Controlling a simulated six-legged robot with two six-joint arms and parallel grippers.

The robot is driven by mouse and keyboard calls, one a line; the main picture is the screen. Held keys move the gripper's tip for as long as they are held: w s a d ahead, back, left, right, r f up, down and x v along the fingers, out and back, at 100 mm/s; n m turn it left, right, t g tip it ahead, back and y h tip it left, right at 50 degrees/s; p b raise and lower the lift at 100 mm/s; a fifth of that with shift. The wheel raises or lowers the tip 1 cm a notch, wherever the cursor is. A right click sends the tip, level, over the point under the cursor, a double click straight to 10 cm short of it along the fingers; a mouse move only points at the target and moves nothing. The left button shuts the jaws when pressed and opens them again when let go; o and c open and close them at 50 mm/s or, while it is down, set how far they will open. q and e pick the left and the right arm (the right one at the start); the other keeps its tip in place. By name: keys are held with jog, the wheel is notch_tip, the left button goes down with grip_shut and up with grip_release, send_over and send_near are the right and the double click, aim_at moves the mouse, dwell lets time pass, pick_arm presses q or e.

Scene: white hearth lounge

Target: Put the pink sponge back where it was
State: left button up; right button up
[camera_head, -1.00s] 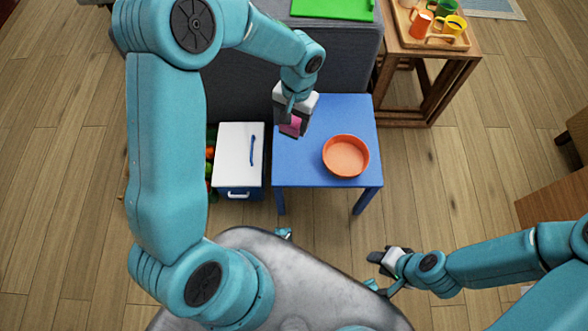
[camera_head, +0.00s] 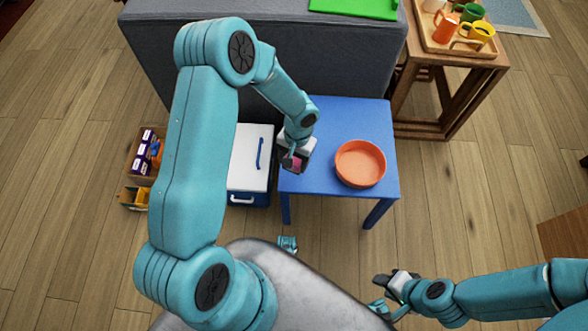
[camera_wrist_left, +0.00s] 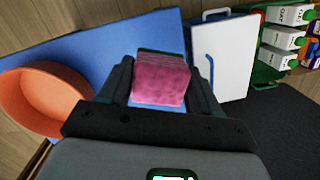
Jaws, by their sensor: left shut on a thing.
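The pink sponge (camera_head: 296,163) is between the jaws of my left gripper (camera_head: 294,162), over the front left part of the blue table (camera_head: 335,122). In the left wrist view the sponge (camera_wrist_left: 160,82) fills the space between both fingers, with a dark green strip at its far edge. I cannot tell whether it touches the table. My right gripper (camera_head: 384,283) is in front of the table, away from it, and holds nothing that I can see; its jaw opening is unclear.
An orange bowl (camera_head: 360,164) stands on the table, right of the sponge. A white-lidded blue cooler (camera_head: 250,160) stands left of the table. Boxes (camera_head: 143,150) sit further left. A grey sofa (camera_head: 330,50) is behind. A wooden side table (camera_head: 455,62) holds a tray of mugs.

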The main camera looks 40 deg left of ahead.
aim_at(294, 168)
pick_arm(q)
notch_tip(294, 168, down, 5)
jog(key=shift+f+b, duration=0.1)
jog(key=shift+b, duration=0.55)
jog(key=shift+f, duration=0.15)
jog(key=o, duration=1)
jog(key=shift+o, duration=0.2)
